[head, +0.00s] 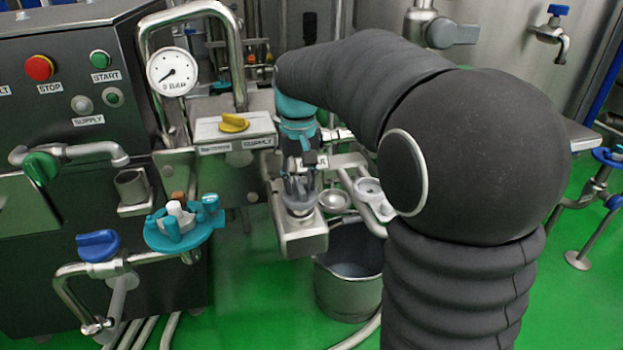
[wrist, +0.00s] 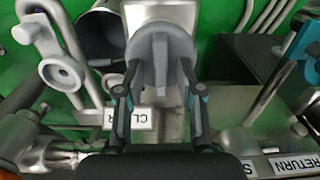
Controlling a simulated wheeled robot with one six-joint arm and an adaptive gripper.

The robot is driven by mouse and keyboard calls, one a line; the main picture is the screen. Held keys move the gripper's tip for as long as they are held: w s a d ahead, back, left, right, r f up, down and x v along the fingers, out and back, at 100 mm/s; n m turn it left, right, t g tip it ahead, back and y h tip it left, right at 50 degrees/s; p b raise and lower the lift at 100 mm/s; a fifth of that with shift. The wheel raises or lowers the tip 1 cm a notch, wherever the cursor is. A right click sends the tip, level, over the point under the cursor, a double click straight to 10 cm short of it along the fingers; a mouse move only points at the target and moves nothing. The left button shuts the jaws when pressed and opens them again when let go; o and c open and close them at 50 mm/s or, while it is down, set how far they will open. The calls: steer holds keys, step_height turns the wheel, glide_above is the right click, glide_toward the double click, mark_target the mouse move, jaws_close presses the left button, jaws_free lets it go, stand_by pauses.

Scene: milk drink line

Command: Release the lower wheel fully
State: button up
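My gripper (wrist: 158,64) reaches down over a grey ribbed wheel (wrist: 160,72). Its two fingers stand apart, one on each side of the wheel's raised middle ridge, with a gap to the ridge in the wrist view. Whether the tips touch the wheel's rim cannot be told. In the head view, my gripper (head: 300,185) is above the same grey wheel (head: 299,203), which sits on a metal block (head: 302,238). The fingers partly hide the wheel there.
A grey ring-ended bracket (head: 369,190) is right of the wheel, and a metal bucket (head: 350,275) stands below. A teal clamp-like fitting (head: 180,235) is at left. A yellow knob (head: 234,123) on a panel and a gauge (head: 173,71) stand close behind.

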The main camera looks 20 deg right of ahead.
mark_target(300, 183)
step_height(300, 183, up, 12)
stand_by(0.7)
